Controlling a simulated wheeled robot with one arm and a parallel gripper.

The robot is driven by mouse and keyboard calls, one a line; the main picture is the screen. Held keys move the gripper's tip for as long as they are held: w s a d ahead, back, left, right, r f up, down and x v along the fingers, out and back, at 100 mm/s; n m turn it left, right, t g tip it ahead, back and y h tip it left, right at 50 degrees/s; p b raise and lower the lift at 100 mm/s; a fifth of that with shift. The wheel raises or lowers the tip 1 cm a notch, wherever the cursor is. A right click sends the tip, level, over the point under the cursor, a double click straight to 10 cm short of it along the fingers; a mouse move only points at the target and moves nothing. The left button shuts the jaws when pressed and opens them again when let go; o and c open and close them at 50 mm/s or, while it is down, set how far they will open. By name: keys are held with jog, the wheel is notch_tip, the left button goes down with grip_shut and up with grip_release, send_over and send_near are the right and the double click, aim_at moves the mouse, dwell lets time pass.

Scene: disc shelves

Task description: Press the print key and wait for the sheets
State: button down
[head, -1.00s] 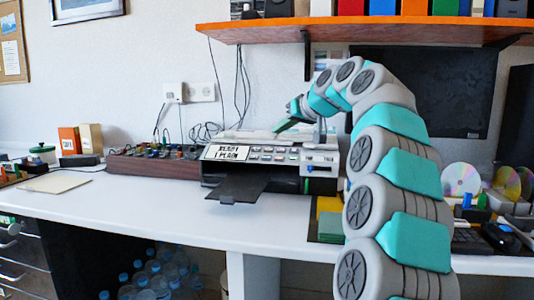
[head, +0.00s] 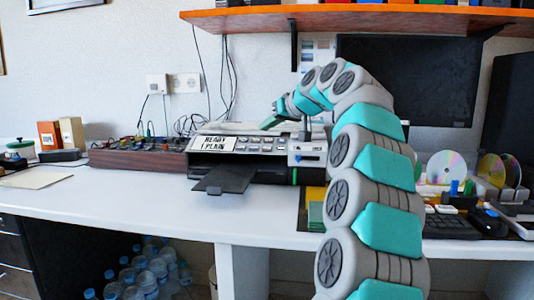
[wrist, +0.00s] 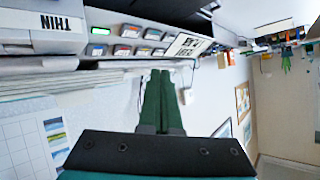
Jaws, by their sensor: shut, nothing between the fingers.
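The printer (head: 236,158) stands on the white desk in the head view, with a display (head: 214,143) that seems to read "READY 1 PLAIN". Rows of keys (head: 262,145) lie right of the display. I cannot tell which is the print key. The black output tray (head: 225,179) sticks out in front and looks empty. My gripper (head: 267,123) is shut and empty, above and behind the key panel, apart from it. In the wrist view, my gripper (wrist: 161,76) points past the key panel (wrist: 140,35), where one key (wrist: 100,31) glows green.
A brown box (head: 137,155) with small parts stands left of the printer. Discs (head: 448,167) and small gear lie to the right. An orange shelf (head: 240,20) hangs above. The desk (head: 130,205) is clear in front of the printer.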

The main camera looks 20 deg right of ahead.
aim_at(263, 147)
jog(key=shift+w+d+f+b, duration=0.25)
jog(key=shift+w+f+b, duration=0.1)
jog(key=shift+f, duration=0.4)
jog(key=shift+w+d+f+b, duration=0.25)
jog(key=shift+w+d+f, duration=0.1)
jog(key=shift+f, duration=0.45)
jog(key=shift+w+d+f+b, duration=0.2)
jog(key=shift+w+f+b, duration=0.15)
jog(key=shift+f, duration=0.4)
jog(key=shift+w+d+f, duration=0.1)
jog(key=shift+w+f, duration=0.05)
jog(key=shift+f, duration=0.25)
jog(key=shift+w+d+f, duration=0.1)
jog(key=shift+w+f, duration=0.1)
jog(key=shift+f, duration=0.15)
dwell(0.9)
dwell(0.3)
jog(key=shift+s+a+r, duration=0.25)
jog(key=shift+s+r, duration=0.1)
jog(key=shift+r, duration=0.4)
jog(key=shift+r, duration=0.1)
